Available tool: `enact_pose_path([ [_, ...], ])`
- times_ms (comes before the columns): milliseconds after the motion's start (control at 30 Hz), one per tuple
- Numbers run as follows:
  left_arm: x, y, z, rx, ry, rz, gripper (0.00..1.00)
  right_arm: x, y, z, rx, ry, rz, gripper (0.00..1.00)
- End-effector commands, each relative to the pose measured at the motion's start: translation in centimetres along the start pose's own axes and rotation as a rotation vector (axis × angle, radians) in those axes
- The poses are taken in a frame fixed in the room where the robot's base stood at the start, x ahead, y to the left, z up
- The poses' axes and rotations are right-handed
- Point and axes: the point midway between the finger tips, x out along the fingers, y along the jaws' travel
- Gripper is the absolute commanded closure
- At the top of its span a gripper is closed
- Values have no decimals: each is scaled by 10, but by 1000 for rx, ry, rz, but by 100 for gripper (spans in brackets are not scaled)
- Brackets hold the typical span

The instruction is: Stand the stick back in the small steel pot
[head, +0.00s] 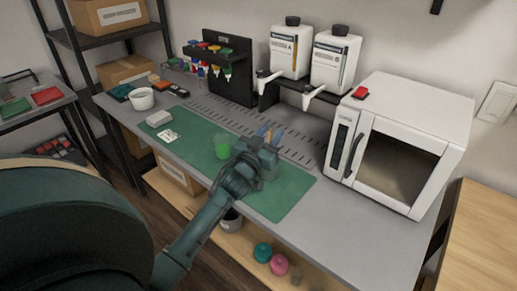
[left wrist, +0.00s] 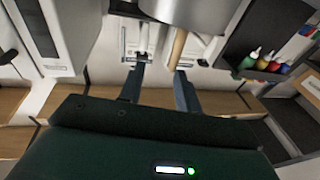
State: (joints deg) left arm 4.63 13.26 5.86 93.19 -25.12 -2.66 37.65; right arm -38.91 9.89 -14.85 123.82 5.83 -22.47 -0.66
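The small steel pot (head: 269,172) stands on the green mat, partly hidden behind my left gripper in the head view. Its rounded metal side also shows at the top of the left wrist view (left wrist: 190,12), which looks upside down. The tan wooden stick (left wrist: 178,46) runs from the pot's rim towards my left fingers, and its lower part is hidden by the pot. My left gripper (left wrist: 160,78) is open, with a clear gap between its fingers. The stick appears close to the right-hand finger; I cannot tell whether they touch. My right gripper is not in view.
A white microwave (head: 403,140) is at the right. Two white dispensers (head: 290,50) and a black bottle rack (head: 232,85) stand behind. The mat's right part is clear.

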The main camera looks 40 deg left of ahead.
Motion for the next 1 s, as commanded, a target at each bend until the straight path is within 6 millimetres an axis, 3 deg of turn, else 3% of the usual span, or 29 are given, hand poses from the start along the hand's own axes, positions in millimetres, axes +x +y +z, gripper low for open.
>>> enact_pose_path([
  [300, -72, 0, 2, -3, -5, -1, 66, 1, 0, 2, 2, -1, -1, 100],
  [500, -103, 0, 1, -3, -2, -1, 66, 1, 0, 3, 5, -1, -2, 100],
  [700, -114, 0, 0, -1, -1, -1, 66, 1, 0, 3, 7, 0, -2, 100],
  [1000, -114, 0, 0, -1, 0, -1, 66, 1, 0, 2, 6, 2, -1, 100],
])
